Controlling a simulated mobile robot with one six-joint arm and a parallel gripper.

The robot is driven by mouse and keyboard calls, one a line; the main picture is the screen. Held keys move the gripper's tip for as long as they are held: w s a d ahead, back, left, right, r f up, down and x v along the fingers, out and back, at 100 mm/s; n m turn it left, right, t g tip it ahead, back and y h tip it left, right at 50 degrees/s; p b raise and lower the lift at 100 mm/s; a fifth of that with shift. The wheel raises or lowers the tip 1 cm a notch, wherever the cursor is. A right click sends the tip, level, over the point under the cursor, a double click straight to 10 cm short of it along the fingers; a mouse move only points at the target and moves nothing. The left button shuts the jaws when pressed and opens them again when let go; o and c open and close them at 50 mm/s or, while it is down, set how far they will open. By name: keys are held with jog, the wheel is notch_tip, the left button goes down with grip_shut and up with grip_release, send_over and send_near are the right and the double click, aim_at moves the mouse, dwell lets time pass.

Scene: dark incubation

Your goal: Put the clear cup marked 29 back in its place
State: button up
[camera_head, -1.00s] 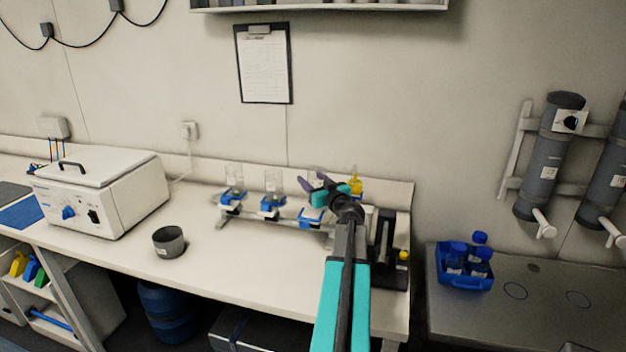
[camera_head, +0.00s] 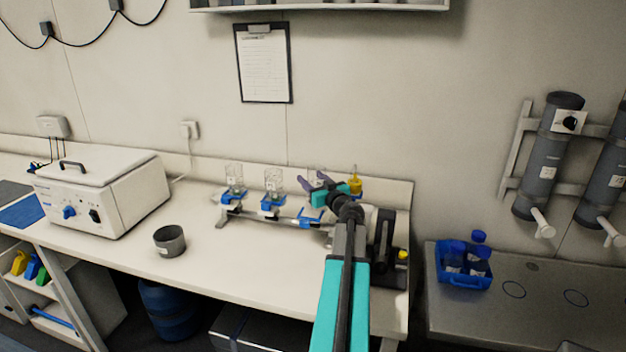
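My gripper (camera_head: 314,181), with purple fingers, is over the right part of a low rack (camera_head: 288,222) on the bench. A clear cup (camera_head: 317,170) shows between and behind the fingers, higher than the two other cups; the gripper appears shut on it. Its mark is too small to read and its lower part is hidden. Below the gripper is a blue-and-white place (camera_head: 308,217) on the rack, with no cup seen on it. Two clear cups with small labels stand on blue places to the left, one at the far left (camera_head: 235,178) and one in the middle (camera_head: 273,182).
A yellow bottle (camera_head: 355,182) stands just right of my gripper. A dark upright device (camera_head: 385,238) is at the bench's right end. A dark grey pot (camera_head: 169,241) and a white lidded box (camera_head: 100,195) are to the left. The bench front is clear.

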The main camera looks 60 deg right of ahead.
jog(key=shift+f, duration=1.45)
dwell(0.4)
jog(key=o, duration=1.2)
